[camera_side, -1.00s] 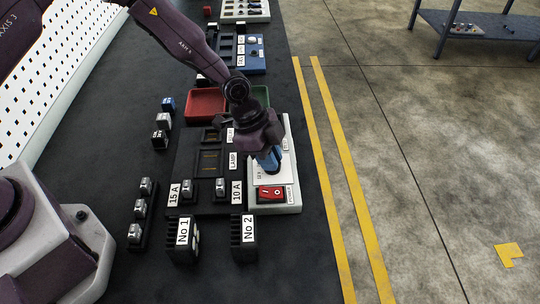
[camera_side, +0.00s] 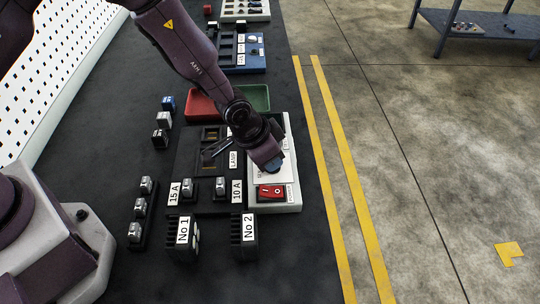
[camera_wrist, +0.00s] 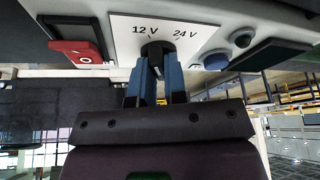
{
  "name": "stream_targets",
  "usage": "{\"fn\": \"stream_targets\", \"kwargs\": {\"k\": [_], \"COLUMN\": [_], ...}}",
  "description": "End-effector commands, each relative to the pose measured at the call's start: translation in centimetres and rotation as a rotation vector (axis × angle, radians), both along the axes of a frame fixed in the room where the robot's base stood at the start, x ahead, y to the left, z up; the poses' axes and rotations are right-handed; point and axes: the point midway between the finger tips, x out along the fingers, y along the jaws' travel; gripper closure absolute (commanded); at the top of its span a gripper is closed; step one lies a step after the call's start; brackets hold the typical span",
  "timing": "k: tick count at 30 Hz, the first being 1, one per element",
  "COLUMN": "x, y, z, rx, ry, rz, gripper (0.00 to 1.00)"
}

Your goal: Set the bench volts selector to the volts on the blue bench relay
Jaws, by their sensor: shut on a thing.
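The bench volts selector (camera_wrist: 156,50) is a dark knob on a white plate (camera_wrist: 205,27) printed 12 V and 24 V, in the wrist view. My gripper (camera_wrist: 157,68) has its blue fingers shut on the knob, one on each side. I cannot tell for sure which marking the knob points to. In the side view my gripper (camera_side: 272,164) is over the white bench panel (camera_side: 292,192) and hides the selector. A blue relay (camera_side: 168,103) stands at the left, apart from the dark board; its print is too small to read.
A red rocker switch (camera_side: 271,192) lies close to my gripper on the panel. Grey relays (camera_side: 146,185), black holders No 1 (camera_side: 182,232) and No 2 (camera_side: 248,228), and red (camera_side: 200,103) and green (camera_side: 257,98) trays stand around.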

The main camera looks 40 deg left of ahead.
Motion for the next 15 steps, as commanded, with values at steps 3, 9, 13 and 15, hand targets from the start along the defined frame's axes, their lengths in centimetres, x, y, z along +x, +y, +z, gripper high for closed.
{"fn": "stream_targets", "kwargs": {"k": [3, 9, 13, 15], "x": [-0.07, -0.06, -0.08, -0.07], "y": [-0.09, -0.04, -0.06, -0.03], "z": [0.09, 0.07, 0.07, 0.05], "rx": [0.001, 0.002, 0.001, 0.001], "ry": [0.001, 0.001, 0.003, 0.003], "rz": [0.058, 0.125, 0.144, 0.151], "gripper": [1.00, 1.00, 1.00, 1.00]}}
